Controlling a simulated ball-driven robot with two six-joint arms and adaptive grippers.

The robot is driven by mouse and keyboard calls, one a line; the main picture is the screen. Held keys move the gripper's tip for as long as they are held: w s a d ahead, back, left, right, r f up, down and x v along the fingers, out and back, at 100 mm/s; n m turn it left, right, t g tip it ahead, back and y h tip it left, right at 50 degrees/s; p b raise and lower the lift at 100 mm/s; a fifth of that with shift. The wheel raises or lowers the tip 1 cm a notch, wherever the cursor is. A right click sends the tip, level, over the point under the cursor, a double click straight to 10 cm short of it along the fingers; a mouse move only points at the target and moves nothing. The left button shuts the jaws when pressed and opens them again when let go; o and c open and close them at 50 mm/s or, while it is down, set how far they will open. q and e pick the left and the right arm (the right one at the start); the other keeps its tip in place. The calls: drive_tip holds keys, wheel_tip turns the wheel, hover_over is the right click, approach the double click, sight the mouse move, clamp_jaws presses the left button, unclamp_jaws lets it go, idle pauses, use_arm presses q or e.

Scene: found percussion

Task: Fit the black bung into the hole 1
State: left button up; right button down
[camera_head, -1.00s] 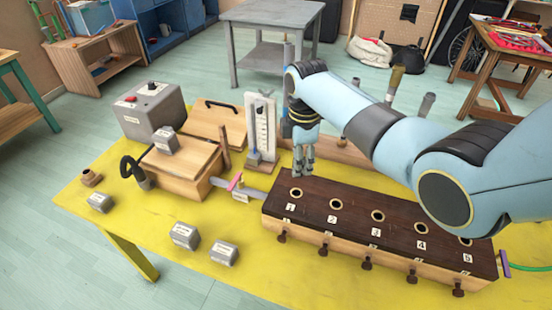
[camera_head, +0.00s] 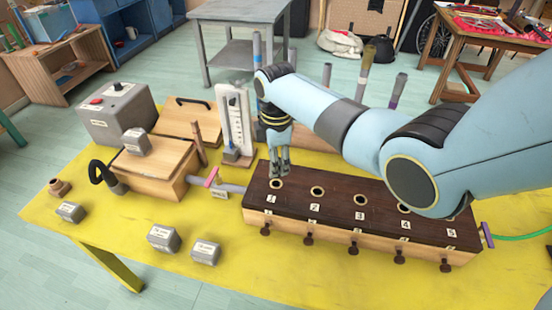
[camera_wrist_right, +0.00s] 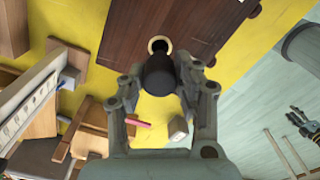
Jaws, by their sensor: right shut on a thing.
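My right gripper (camera_head: 280,171) points down just behind and above hole 1 (camera_head: 276,184) at the left end of the dark wooden top (camera_head: 337,204). In the right wrist view the right gripper (camera_wrist_right: 160,88) is shut on the black bung (camera_wrist_right: 158,76), between its two fingers. The ringed hole 1 shows in that view (camera_wrist_right: 159,43), partly covered by the bung's end. I cannot tell whether the bung touches the rim. The bung is not distinct in the head view.
The numbered top has several ringed holes, with pegs (camera_head: 309,238) along its front. A grey tube (camera_head: 231,188) runs to a wooden box (camera_head: 150,173) at left. A white gauge stand (camera_head: 235,122) stands close behind. Grey labelled blocks (camera_head: 164,237) lie in front on the yellow table (camera_head: 130,235).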

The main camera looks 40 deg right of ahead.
drive_tip(key=shift+f+b, duration=0.35)
drive_tip(key=shift+f, duration=0.45)
drive_tip(key=shift+p, duration=0.7)
idle(1.0)
drive_tip(key=shift+f+b, duration=1.3)
drive_tip(key=shift+f, duration=0.45)
drive_tip(key=c, duration=0.9)
unclamp_jaws()
drive_tip(key=shift+r, duration=0.1)
wheel_tip(320, 180, up, 12)
drive_tip(key=shift+f, duration=0.1)
